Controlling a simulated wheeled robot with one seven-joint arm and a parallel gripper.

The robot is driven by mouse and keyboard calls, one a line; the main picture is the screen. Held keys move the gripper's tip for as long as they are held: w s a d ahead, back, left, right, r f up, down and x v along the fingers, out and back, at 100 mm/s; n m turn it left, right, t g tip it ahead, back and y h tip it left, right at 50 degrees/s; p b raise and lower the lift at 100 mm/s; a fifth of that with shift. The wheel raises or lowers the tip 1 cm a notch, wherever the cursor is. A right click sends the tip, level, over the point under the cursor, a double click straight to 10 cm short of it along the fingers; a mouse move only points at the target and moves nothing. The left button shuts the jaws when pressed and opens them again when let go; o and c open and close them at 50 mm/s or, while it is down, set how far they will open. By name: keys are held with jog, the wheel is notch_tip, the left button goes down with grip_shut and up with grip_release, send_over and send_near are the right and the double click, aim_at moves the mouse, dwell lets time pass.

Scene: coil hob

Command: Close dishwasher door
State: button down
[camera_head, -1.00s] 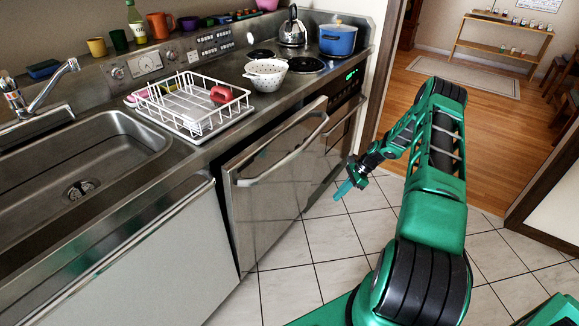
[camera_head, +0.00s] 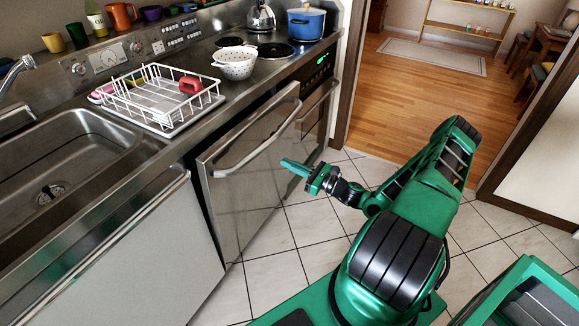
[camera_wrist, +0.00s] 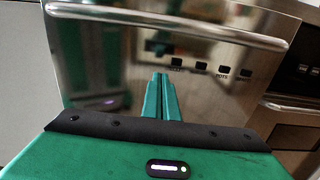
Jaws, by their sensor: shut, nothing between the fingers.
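The dishwasher door (camera_head: 248,190) is a stainless steel panel with a long curved bar handle (camera_head: 258,146). It stands slightly ajar, its top tilted out from the counter front, with a dark gap behind its top edge. My gripper (camera_head: 287,164) is shut and empty, in front of the door's right part and pointing toward it. In the wrist view the shut fingers (camera_wrist: 160,96) point at the door's shiny front (camera_wrist: 105,75), below the handle (camera_wrist: 170,24). I cannot tell whether the fingertips touch the door.
A white cabinet front (camera_head: 135,255) is left of the door. The oven (camera_head: 318,112) is to its right. Above, the counter holds a dish rack (camera_head: 165,107), a colander (camera_head: 235,65) and a blue pot (camera_head: 306,24). Tiled floor (camera_head: 318,222) is open in front.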

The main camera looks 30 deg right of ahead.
jog(key=f+x, duration=0.1)
jog(key=x, duration=0.9)
jog(key=shift+r, duration=0.5)
jog(key=shift+w+a, duration=0.15)
